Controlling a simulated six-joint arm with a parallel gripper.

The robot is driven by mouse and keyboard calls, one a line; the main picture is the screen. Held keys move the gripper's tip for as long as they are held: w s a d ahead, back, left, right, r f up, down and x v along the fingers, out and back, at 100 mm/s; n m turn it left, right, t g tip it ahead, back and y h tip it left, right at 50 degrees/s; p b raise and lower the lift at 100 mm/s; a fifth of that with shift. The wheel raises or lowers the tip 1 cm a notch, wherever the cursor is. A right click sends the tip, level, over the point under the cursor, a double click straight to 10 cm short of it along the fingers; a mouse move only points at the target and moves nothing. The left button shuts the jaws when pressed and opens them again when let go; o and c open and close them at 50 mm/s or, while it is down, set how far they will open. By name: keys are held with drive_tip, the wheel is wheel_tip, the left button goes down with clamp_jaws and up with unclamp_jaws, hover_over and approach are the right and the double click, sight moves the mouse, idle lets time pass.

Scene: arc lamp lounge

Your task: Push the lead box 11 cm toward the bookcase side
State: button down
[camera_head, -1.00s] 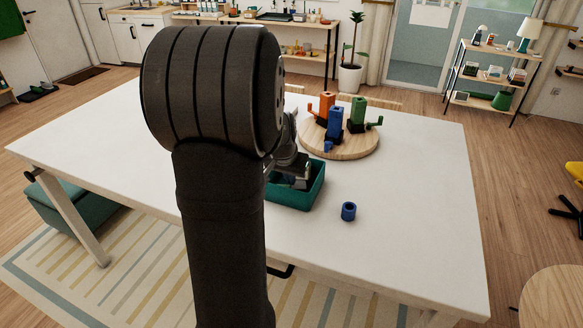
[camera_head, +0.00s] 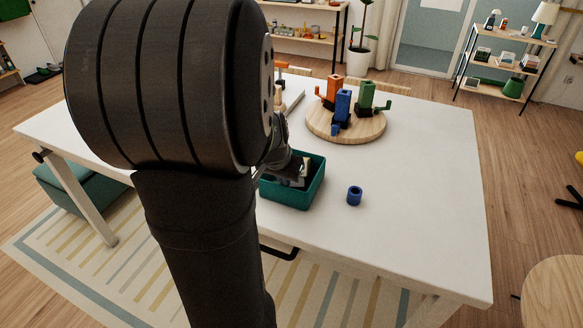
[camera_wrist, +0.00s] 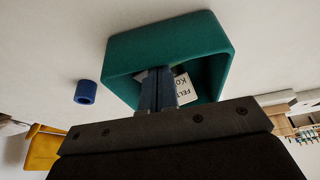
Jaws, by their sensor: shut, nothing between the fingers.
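An open teal box (camera_head: 292,196), the only box I see on the table, stands left of a small blue ring-shaped piece. It also shows in the wrist view (camera_wrist: 130,52), with a white card (camera_wrist: 183,88) marked "FELT" inside. My gripper (camera_head: 301,172) reaches down into the box's opening; its shut fingers (camera_wrist: 158,88) hold nothing and overlap the box interior in the wrist view. Whether they touch a wall I cannot tell. My arm hides part of the box's left side in the head view.
The blue ring (camera_head: 354,196) stands just right of the box. A round wooden board (camera_head: 372,131) with orange, blue and green pieces stands behind it. The white table (camera_head: 420,215) is clear to the right. A shelf rack (camera_head: 497,90) stands beyond the table at right.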

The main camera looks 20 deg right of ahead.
drive_tip(key=s+a, duration=0.3)
drive_tip(key=s, duration=0.1)
drive_tip(key=shift+a, duration=0.4)
drive_tip(key=shift+w+d, duration=0.1)
drive_tip(key=shift+w, duration=0.05)
drive_tip(key=shift+w+d, duration=0.2)
drive_tip(key=shift+w+d+r, duration=0.2)
drive_tip(key=shift+w+d, duration=0.95)
drive_tip(key=shift+w, duration=0.05)
drive_tip(key=v, duration=0.9)
drive_tip(key=shift+s+a+r, duration=0.2)
drive_tip(key=shift+s+r, duration=0.05)
drive_tip(key=shift+r, duration=0.05)
drive_tip(key=shift+f, duration=0.1)
